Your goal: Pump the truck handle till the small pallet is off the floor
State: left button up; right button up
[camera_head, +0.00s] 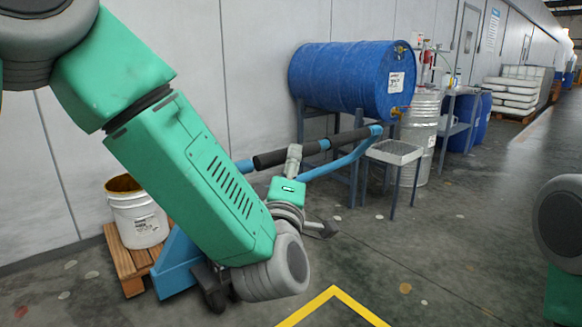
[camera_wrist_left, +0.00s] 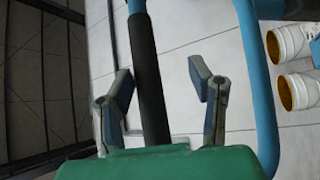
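The blue truck (camera_head: 178,262) stands at the lower left, partly behind my left arm. Its handle has a blue frame and a crossbar with black grips (camera_head: 272,158). My left gripper (camera_head: 294,154) is at the crossbar. In the left wrist view, its two fingers (camera_wrist_left: 160,85) are spread apart with the black grip (camera_wrist_left: 146,70) passing between them. I cannot tell whether they touch it. The small wooden pallet (camera_head: 122,262) appears to rest on the floor, carrying a white bucket (camera_head: 138,214); two buckets show in the left wrist view (camera_wrist_left: 290,42). My right gripper is outside the frames.
A blue drum (camera_head: 345,75) lies on a stand behind the handle, with a small grey tray table (camera_head: 396,152) and a metal drum (camera_head: 420,125) nearby. A yellow line (camera_head: 334,292) marks the floor in front. The floor at right is mostly free.

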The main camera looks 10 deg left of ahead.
pick_arm(q)
jog(key=shift+d+r, duration=0.1)
jog(key=shift+s, duration=0.1)
jog(key=v, duration=1.2)
